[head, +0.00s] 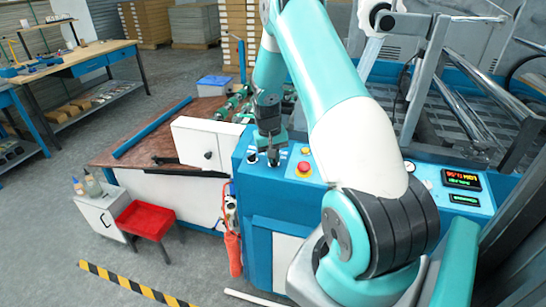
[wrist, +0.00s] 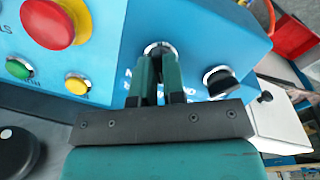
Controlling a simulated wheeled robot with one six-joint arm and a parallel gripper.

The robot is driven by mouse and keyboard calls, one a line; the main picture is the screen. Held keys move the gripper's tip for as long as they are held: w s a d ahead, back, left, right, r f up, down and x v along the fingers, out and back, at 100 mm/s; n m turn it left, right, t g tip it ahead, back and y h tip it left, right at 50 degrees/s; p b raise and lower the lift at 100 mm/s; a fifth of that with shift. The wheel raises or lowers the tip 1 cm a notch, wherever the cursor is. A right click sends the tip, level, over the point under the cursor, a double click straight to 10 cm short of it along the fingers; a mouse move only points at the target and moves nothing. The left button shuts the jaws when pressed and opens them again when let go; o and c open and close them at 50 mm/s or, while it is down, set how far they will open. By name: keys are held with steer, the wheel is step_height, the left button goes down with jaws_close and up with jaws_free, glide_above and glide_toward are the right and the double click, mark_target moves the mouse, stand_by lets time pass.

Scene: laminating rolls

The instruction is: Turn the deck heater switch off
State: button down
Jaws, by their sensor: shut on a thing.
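My gripper (wrist: 157,62) is over the blue control panel (wrist: 105,50), its two fingers shut on a rotary switch whose silver ring (wrist: 158,47) shows around the fingertips in the wrist view. The knob itself is mostly hidden between the fingers. In the head view my gripper (head: 273,158) points down at the panel's left end. A second black knob (wrist: 218,80) sits beside it, free; it also shows in the head view (head: 252,157). The label by the gripped switch is partly covered and unreadable, so I cannot tell whether it is the deck heater switch.
A red mushroom button (wrist: 50,22), a green button (wrist: 19,68) and a yellow button (wrist: 77,84) are close to the gripped switch. A display with red digits (head: 461,180) is at the panel's right. A red bin (head: 146,219) stands lower left.

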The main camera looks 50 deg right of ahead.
steer(key=shift+s+a+f, duration=0.15)
steer(key=shift+s+f, duration=0.1)
steer(key=shift+f, duration=0.05)
steer(key=c, duration=1.2)
jaws_free()
steer(key=shift+w, duration=0.1)
steer(key=shift+w+r, duration=0.1)
steer(key=shift+r, duration=0.15)
step_height(320, 180, up, 17)
steer(key=w+a+b, duration=0.1)
steer(key=b, duration=0.2)
steer(key=shift+a, duration=0.2)
